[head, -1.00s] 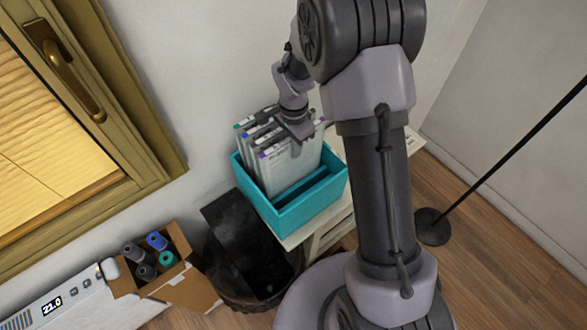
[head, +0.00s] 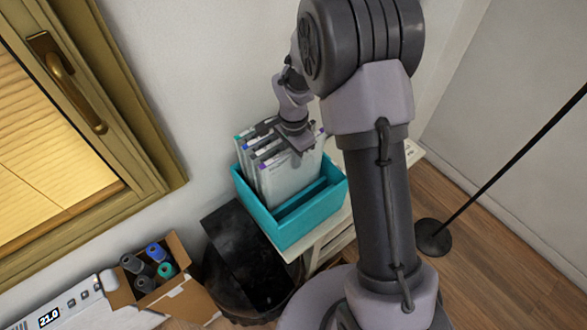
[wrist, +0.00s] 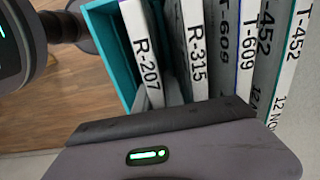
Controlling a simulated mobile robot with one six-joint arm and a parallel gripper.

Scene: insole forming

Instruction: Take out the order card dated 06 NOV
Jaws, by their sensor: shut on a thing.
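Several grey-white order cards with coloured corner tabs (head: 288,178) stand in a teal open box (head: 308,224). My gripper (head: 295,141) is at their upper edges, shut on a card. In the wrist view the labels read R-207 (wrist: 146,62), R-315 (wrist: 194,45), T-609 (wrist: 247,55) and T-452 (wrist: 290,60). The T-452 card at the right shows part of a date, "12 NO". My dark finger (wrist: 160,127) hides the lower ends of other labels. I cannot read 06 NOV anywhere.
The teal box rests on a pale stand (head: 333,233) against the wall. A dark bin (head: 247,262) is in front of it at the left. A cardboard box (head: 180,298) with several rolls is further left. A floor stand (head: 433,238) is at the right.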

